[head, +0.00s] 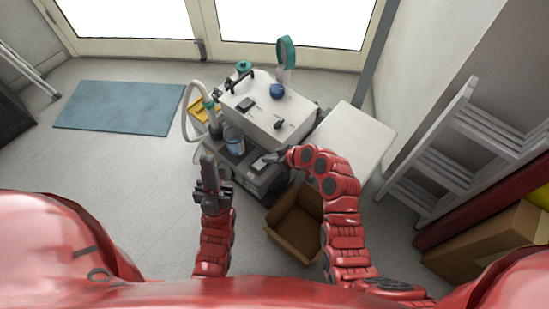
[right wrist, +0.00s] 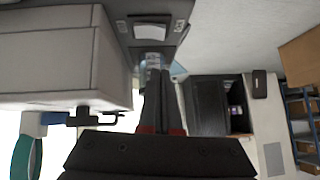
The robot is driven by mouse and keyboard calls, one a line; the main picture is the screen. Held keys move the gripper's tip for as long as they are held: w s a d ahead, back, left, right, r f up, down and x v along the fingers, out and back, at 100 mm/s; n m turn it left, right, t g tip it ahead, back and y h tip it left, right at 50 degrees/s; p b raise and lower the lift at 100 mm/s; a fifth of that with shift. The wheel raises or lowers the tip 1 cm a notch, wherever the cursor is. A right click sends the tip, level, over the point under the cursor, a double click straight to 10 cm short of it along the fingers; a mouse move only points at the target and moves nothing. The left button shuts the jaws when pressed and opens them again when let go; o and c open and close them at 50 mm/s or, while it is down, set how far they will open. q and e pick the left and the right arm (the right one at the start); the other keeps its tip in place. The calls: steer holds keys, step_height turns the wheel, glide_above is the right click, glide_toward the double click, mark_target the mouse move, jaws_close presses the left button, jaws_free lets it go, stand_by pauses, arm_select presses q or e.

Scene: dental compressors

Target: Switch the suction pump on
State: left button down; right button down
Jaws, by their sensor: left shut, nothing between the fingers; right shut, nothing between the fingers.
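The white dental unit (head: 264,110) stands on a cart in the middle of the head view. On its lower shelf sits a grey-and-white box (head: 256,176), probably the suction pump, partly hidden by my right arm. My right gripper (head: 270,156) is shut and empty beside that box. In the right wrist view, a dark grey panel with a pale rocker switch (right wrist: 148,30) lies ahead of the shut fingertips (right wrist: 158,66). I cannot tell whether they touch it or which way the switch is set. My left gripper (head: 208,163) is shut and empty, left of the cart.
An open cardboard box (head: 293,228) stands on the floor below my right arm. A white side table (head: 352,137) is right of the cart, and a white ladder (head: 440,150) leans farther right. A blue mat (head: 120,106) lies at left; the floor around it is clear.

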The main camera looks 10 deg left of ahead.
mark_target(255, 165)
steer(key=x, duration=0.4)
steer(key=shift+w+a+f, duration=0.15)
steer(key=shift+a+f, duration=0.1)
steer(key=shift+a, duration=0.05)
step_height(255, 165, down, 2)
steer(key=shift+f+b, duration=0.25)
steer(key=shift+b, duration=0.05)
steer(key=shift+a+f, duration=0.1)
steer(key=shift+f, duration=0.6)
steer(key=shift+s+f, duration=0.1)
steer(key=shift+s, duration=0.15)
